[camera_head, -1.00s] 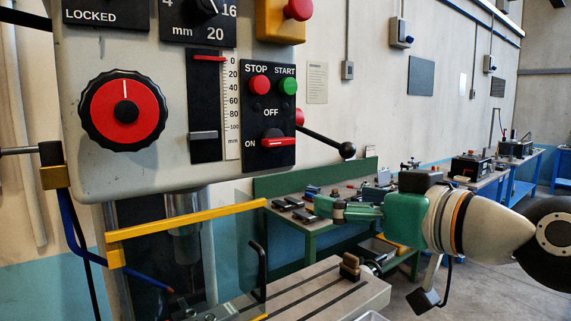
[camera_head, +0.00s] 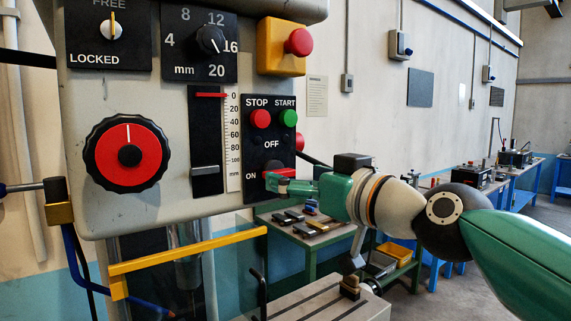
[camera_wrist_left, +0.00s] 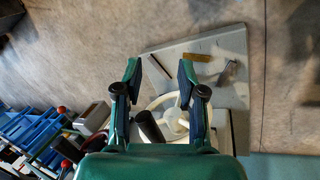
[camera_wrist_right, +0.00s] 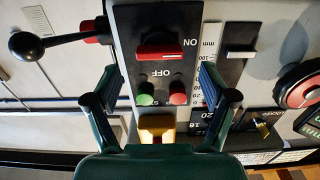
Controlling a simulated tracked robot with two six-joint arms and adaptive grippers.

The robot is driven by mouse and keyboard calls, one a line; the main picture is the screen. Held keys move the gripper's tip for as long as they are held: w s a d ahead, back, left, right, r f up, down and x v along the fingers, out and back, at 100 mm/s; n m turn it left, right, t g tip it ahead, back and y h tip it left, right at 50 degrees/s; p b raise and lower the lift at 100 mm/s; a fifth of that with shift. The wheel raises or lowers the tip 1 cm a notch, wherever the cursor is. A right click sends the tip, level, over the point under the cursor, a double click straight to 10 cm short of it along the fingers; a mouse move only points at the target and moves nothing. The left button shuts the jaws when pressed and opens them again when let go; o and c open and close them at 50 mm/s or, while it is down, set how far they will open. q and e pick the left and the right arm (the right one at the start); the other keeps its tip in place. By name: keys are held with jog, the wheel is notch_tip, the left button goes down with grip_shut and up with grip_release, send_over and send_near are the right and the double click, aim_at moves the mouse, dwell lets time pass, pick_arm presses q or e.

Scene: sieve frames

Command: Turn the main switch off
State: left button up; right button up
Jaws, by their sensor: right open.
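The main switch (camera_head: 272,174) is a red handle low on the black panel (camera_head: 250,125) with the STOP and START buttons. It lies level, its end toward the ON mark, with OFF above it. My right gripper (camera_head: 284,184) is in front of it and partly hides it. In the right wrist view, upside down, the red handle (camera_wrist_right: 162,50) shows between and beyond the fingertips of the right gripper (camera_wrist_right: 158,72), which is open and empty. No contact shows. In the left wrist view my left gripper (camera_wrist_left: 159,68) is open and empty, above a pale machine part.
A black-knobbed lever (camera_wrist_right: 27,46) stands out beside the panel. A yellow emergency-stop box (camera_head: 281,45) is above it, and a red dial (camera_head: 126,154) is to the left. A yellow bar (camera_head: 190,248) crosses below. A green bench (camera_head: 297,230) stands behind my right arm.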

aim_at(283, 173)
jog(key=shift+p+x, duration=0.35)
jog(key=shift+x, duration=1.3)
